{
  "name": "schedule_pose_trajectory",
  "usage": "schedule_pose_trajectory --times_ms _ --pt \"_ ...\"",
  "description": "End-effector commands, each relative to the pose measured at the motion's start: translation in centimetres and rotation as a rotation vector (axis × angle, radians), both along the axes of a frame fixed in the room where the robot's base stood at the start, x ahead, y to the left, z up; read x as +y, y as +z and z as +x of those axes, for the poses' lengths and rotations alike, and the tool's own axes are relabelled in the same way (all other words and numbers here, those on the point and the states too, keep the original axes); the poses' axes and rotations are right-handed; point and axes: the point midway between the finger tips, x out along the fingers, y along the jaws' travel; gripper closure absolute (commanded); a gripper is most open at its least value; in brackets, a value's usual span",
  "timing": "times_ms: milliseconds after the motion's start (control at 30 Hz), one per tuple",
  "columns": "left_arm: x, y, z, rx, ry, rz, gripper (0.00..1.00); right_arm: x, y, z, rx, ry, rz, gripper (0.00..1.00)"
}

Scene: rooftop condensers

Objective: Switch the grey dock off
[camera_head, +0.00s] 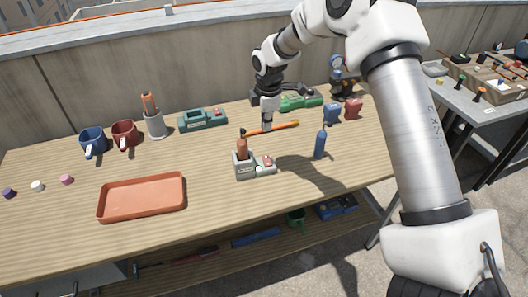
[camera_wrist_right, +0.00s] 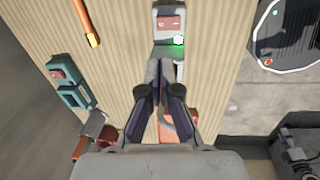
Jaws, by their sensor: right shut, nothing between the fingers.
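The grey dock (camera_head: 243,171) stands on the wooden table, with a brown-handled tool (camera_head: 242,147) upright in its holder. Its low control part, on the right side, carries a red switch. My right gripper (camera_head: 267,124) is shut and empty, above the table behind the dock. I cannot tell contact. My left gripper is not in view.
A teal dock (camera_head: 203,120) and a green one (camera_head: 300,102) stand farther back. An orange-handled tool (camera_head: 275,128) lies behind the grey dock; a blue bottle-like thing (camera_head: 320,146) stands to its right. An orange tray (camera_head: 140,198) and mugs (camera_head: 92,141) are at left.

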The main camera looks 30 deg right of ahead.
Motion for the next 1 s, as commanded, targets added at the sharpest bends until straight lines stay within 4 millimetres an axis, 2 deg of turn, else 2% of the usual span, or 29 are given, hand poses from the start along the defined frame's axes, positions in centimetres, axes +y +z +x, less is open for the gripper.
schedule_pose_trajectory --times_ms 167,500,633,800,1000 --pt "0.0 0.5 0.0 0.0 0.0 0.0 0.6 -0.1 -2.5 0.2 0.004 0.0 0.0 1.0" --pt "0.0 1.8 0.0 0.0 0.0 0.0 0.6 -0.4 -9.8 1.0 0.003 0.0 -0.001 1.0" --pt "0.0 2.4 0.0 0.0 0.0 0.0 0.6 -0.5 -12.0 1.3 0.002 0.0 0.0 1.0" --pt "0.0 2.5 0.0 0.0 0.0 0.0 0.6 -0.5 -13.4 1.5 0.001 -0.001 0.0 1.0" --pt "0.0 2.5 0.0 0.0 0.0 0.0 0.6 -0.5 -13.5 1.5 0.0 0.0 0.0 1.0"
